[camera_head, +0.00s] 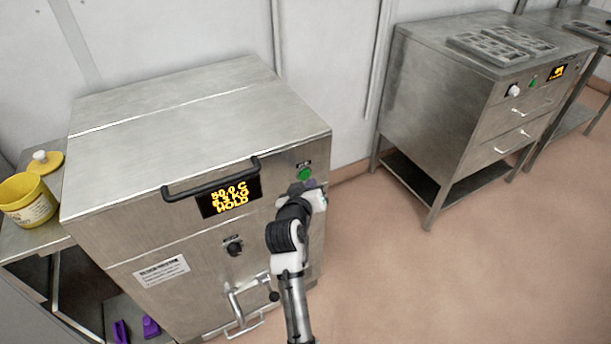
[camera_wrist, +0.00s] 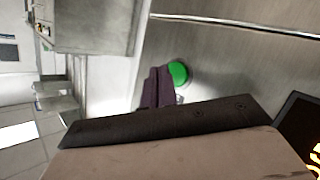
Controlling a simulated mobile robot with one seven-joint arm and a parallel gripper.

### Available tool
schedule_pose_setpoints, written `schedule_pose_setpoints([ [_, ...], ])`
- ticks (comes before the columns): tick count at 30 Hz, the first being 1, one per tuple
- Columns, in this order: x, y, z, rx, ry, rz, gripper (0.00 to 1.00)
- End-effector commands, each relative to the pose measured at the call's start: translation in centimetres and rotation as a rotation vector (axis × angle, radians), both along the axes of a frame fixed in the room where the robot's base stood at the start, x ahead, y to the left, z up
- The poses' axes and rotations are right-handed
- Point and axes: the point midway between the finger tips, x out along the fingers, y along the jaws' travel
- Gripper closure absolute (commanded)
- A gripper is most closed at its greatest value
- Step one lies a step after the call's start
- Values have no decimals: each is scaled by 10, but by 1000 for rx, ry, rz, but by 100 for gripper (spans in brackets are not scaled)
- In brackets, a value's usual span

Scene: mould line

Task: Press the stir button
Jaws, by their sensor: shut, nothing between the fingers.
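A round green button (camera_head: 305,174) sits on the upper right of the steel machine's front (camera_head: 120,262), under a small label too small to read. In the wrist view the green button (camera_wrist: 178,74) shows just beyond my fingertips. My gripper (camera_head: 312,186) is just below the button in the head view, partly hidden by my wrist. In the wrist view its dark purple fingers (camera_wrist: 158,88) are together with nothing between them. I cannot tell whether they touch the button. The display (camera_head: 230,197) reads 50.0 C, 8.3 KG, HOLD.
A black handle (camera_head: 212,183) runs along the machine's front edge. A black knob (camera_head: 233,246) and a tap with a lever (camera_head: 240,300) are lower down. A yellow tub (camera_head: 27,200) stands at left. A steel cabinet (camera_head: 425,105) stands at right beyond open floor.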

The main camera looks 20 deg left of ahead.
Motion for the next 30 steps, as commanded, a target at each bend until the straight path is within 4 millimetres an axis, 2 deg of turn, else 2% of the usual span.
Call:
schedule_pose_setpoints([
  [21,0,0,0,0,0,0,100],
  [30,5,6,0,0,0,-1,100],
])
